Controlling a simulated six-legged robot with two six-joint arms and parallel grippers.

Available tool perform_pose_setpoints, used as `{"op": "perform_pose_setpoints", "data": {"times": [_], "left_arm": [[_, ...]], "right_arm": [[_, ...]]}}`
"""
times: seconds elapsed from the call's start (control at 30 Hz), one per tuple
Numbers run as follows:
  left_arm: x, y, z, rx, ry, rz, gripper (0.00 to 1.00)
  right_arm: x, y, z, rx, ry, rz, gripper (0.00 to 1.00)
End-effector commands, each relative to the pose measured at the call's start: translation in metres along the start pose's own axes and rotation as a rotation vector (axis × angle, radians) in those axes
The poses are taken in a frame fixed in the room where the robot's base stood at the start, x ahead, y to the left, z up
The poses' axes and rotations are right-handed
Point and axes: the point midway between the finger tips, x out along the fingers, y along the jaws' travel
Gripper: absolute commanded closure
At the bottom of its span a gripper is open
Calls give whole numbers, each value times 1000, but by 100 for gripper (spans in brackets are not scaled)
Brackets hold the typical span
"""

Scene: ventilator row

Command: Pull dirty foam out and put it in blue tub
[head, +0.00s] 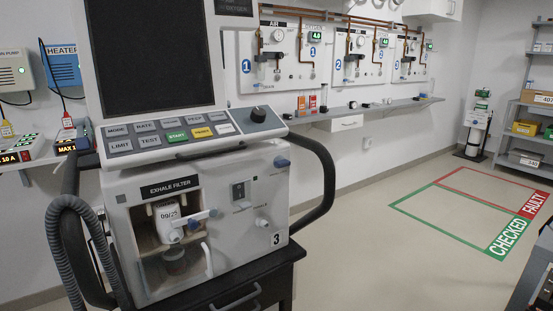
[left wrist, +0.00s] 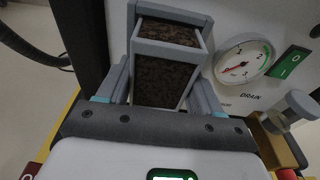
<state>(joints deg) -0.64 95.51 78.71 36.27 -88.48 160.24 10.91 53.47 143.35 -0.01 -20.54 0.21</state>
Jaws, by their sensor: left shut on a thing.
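In the left wrist view my left gripper (left wrist: 164,62) has one grey finger on each side of a grey-framed piece of dark brown, speckled foam (left wrist: 162,84). The gripper is shut on it. A light grey bar crosses the foam, and a second dark patch shows above the bar. I cannot tell how much of the foam is still inside a housing. The head view shows neither gripper, nor the foam. No blue tub is in either view.
Beside the foam, a white panel carries a round gauge (left wrist: 243,60), a green switch (left wrist: 289,62) and a drain knob (left wrist: 300,103). In the head view a ventilator (head: 200,210) numbered 3 stands in front. Floor outlines marked checked and faulty (head: 505,238) lie to the right.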

Motion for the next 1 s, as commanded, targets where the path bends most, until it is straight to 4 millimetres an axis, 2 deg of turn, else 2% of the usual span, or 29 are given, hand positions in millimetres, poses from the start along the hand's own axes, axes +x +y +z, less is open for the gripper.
{"op": "perform_pose_setpoints", "data": {"times": [1.0], "left_arm": [[-21, 0, -3, 1, 1, -1, 71]], "right_arm": [[-10, -3, 0, 0, 0, 0, 0]]}}
